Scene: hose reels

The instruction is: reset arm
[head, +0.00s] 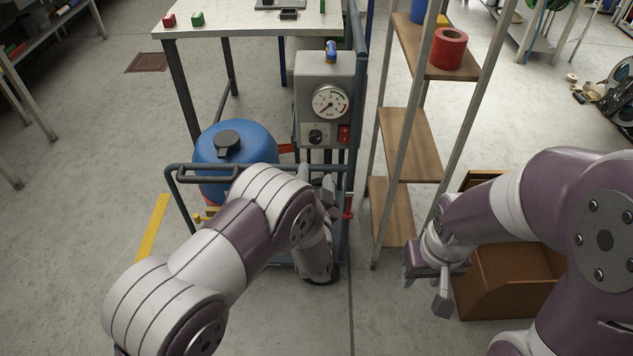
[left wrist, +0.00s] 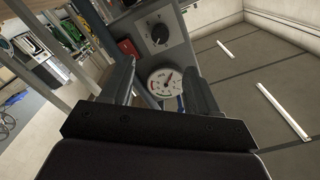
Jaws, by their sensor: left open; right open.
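My left gripper (head: 328,188) is in front of the cart, below the grey control box (head: 312,75), partly hidden by its own wrist. In the left wrist view its two fingers (left wrist: 158,85) stand apart with nothing held, and the round gauge (left wrist: 163,82) shows between them. The black knob (left wrist: 159,34) and red switch (left wrist: 128,47) are beyond the fingers. My right gripper (head: 425,284) hangs low beside the brown box (head: 508,288), fingers apart and empty.
The cart's dark rail (head: 235,168) and blue tank (head: 233,150) are close to my left arm. A shelf rack (head: 408,143) with a red roll (head: 448,48) stands between the cart and my right arm. A white-topped table (head: 240,18) is behind.

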